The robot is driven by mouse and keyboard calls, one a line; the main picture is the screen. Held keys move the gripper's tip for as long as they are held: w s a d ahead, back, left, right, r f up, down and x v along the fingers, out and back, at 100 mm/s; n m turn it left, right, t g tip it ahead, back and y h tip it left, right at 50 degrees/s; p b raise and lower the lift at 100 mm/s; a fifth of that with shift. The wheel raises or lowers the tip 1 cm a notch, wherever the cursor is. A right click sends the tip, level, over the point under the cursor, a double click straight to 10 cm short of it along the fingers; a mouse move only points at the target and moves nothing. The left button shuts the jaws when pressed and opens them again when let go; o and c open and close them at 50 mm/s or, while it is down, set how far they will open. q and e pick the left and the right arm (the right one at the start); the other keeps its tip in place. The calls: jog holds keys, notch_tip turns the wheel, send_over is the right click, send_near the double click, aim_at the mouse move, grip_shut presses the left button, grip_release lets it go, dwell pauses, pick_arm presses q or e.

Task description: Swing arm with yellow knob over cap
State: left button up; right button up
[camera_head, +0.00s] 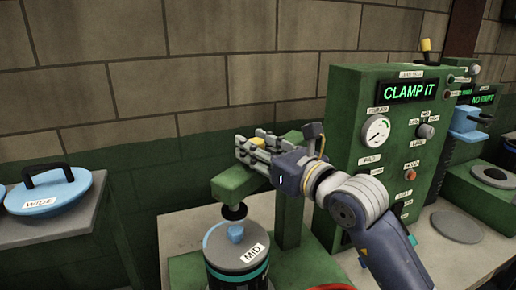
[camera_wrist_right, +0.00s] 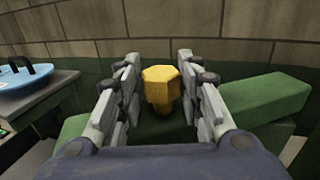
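The yellow knob (camera_wrist_right: 161,88) stands upright between the two fingers of my right gripper (camera_wrist_right: 159,75) in the right wrist view. The fingers are apart, one on each side, and whether they touch the knob is hard to tell. In the head view my right gripper (camera_head: 252,147) is over the green swing arm (camera_head: 236,181) and hides the knob. A black pad (camera_head: 234,212) hangs under the arm's near end. My left gripper is not in view.
A green panel (camera_head: 345,105) reading CLAMP IT, with a gauge and knobs, stands right of the swing arm. A blue lid labelled WIDE (camera_head: 48,192) lies on a side table at left. A brick wall (camera_head: 230,60) is behind. A grey disc (camera_head: 456,227) lies at right.

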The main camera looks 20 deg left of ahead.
jog(key=shift+o, duration=0.4)
jog(key=shift+a+f, duration=0.1)
jog(key=shift+a, duration=0.1)
jog(key=shift+s+d, duration=0.1)
jog(key=shift+d, duration=0.45)
jog(key=v, duration=1.1)
